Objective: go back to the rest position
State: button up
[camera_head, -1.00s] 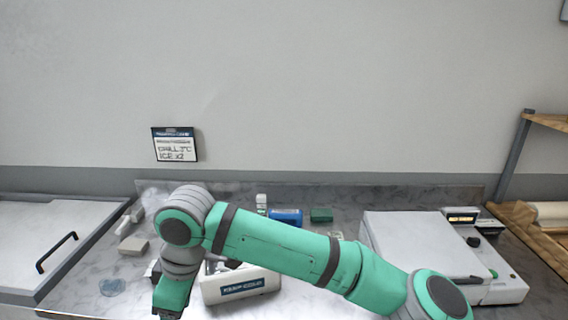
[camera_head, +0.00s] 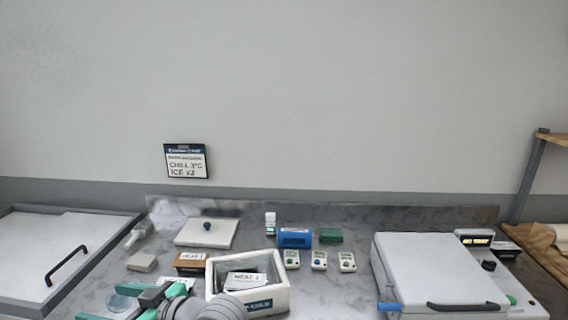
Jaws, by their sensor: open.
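My gripper (camera_head: 126,306) shows at the bottom edge, left of the white cooler box, partly cut off by the frame. Its green parts are spread apart, with nothing seen between them. My grey wrist joints lie to the right of it, in front of the box. The rest of my arm is out of view below. The white box (camera_head: 274,302) is open, with a white labelled pack (camera_head: 246,280) inside and a label on its front.
A flat white lid with a dark knob (camera_head: 205,234), brown labelled box (camera_head: 190,262), blue box (camera_head: 295,238), green block (camera_head: 330,236) and several small timers (camera_head: 319,260) stand behind. A large white machine (camera_head: 436,268) is at right, a handled chest (camera_head: 62,256) at left.

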jog(key=w+d+f+m+t+h, duration=0.2)
jog(key=w+d+f+m+t, duration=0.1)
jog(key=d+f+m+t, duration=0.75)
jog(key=s+d+f+m+t+h, duration=0.4)
jog(key=s+d+f+m+h, duration=0.25)
jog(key=d+f+h, duration=0.35)
jog(key=s+d+f+g+h, duration=0.1)
jog(key=s+d+f, duration=0.3)
jog(key=s+f, duration=0.15)
jog(key=s+d+f+h, duration=0.2)
jog(key=s+d+f, duration=0.25)
jog(key=s, duration=0.25)
jog(key=s+d+n, duration=0.1)
jog(key=s+d, duration=0.2)
jog(key=s, duration=0.4)
jog(key=s+d+n+g+h, duration=0.1)
jog(key=s+d+n, duration=0.1)
jog(key=s+d, duration=0.2)
jog(key=v, duration=0.3)
